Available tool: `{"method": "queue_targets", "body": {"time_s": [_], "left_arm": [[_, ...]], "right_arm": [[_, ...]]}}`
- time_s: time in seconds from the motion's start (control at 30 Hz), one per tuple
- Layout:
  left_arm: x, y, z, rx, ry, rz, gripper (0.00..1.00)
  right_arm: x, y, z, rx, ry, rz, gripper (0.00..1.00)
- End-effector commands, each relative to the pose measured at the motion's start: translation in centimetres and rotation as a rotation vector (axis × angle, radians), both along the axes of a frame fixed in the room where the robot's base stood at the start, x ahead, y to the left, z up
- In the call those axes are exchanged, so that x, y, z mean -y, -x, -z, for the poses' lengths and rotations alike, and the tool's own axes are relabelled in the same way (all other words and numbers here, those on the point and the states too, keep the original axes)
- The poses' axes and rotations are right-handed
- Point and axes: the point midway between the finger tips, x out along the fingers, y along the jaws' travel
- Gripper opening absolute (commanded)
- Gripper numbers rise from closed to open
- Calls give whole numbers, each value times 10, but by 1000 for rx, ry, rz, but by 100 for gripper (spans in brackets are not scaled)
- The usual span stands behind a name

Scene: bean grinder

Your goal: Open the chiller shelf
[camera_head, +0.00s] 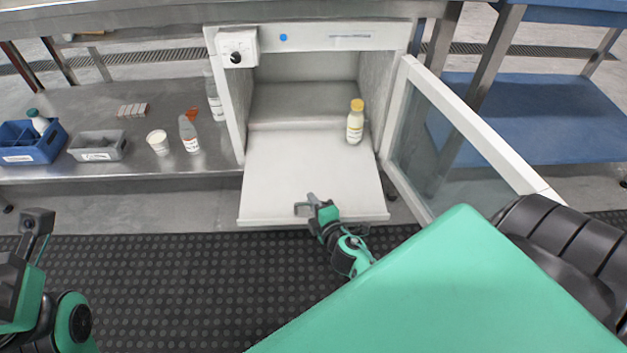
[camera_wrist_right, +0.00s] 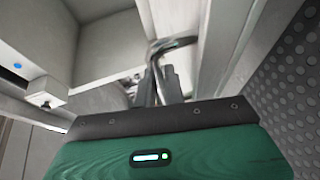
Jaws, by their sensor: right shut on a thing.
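The chiller (camera_head: 315,37) is a white cabinet with its glass door (camera_head: 455,150) swung wide open to the right. Its white shelf (camera_head: 310,175) is slid out toward me, well past the cabinet front. A bottle with a yellow cap (camera_head: 355,122) stands upright at the shelf's right side, near the opening. My right gripper (camera_head: 312,204) is at the shelf's front edge, shut on the shelf handle (camera_head: 302,208). The handle also shows in the right wrist view (camera_wrist_right: 172,45), between the fingers.
A steel lower shelf on the left holds a blue bin (camera_head: 30,143), a grey bin (camera_head: 97,146), a white cup (camera_head: 158,142) and several bottles. The open door and its frame lie close to my right arm. The dark mat (camera_head: 190,285) is clear.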

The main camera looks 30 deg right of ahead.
Motion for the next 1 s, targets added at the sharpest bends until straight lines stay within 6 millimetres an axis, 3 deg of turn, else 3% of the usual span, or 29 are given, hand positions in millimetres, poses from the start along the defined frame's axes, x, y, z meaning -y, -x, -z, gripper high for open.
{"method": "queue_targets", "body": {"time_s": [0.07,0.1,0.13,0.57,1.0], "left_arm": [[0,0,0,0,0,0,0],[0,0,0,0,0,0,0],[0,0,0,0,0,0,0],[-1,1,-1,2,2,-2,0],[-4,-2,4,-17,2,-12,0]], "right_arm": [[0,0,1,-2,0,1,0],[0,0,1,-2,0,1,13],[0,0,1,-2,0,1,18],[-1,8,-1,-1,-1,-1,20],[-13,85,-14,-4,-4,3,20]]}}
